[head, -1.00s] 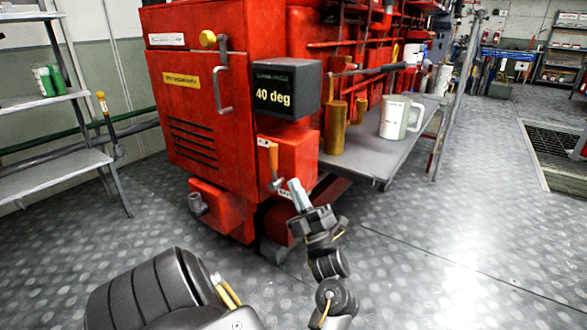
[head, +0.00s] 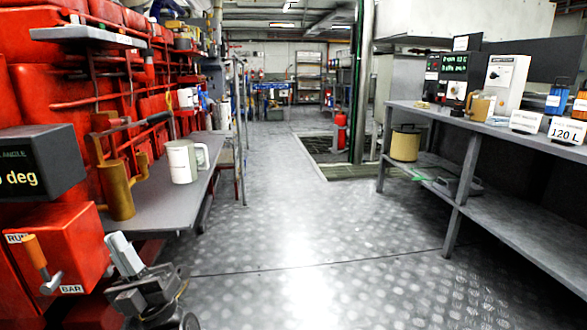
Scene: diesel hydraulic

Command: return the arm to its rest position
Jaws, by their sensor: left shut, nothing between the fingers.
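My left gripper (head: 122,250) shows at the lower left of the head view, its pale fingers shut and empty. It is just right of the red box (head: 75,240) that carries a lever with an orange handle (head: 36,252) and the labels RUN and BAR. The fingers look close to the box's right edge; I cannot tell whether they touch it. My right gripper is not in view.
Left, a grey bench (head: 150,208) beside the red machine (head: 30,90) holds a white mug (head: 182,162); a brass cylinder (head: 117,192) stands near it. Right, a long table (head: 440,112) holds devices and labels. The floor (head: 310,235) between them is clear.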

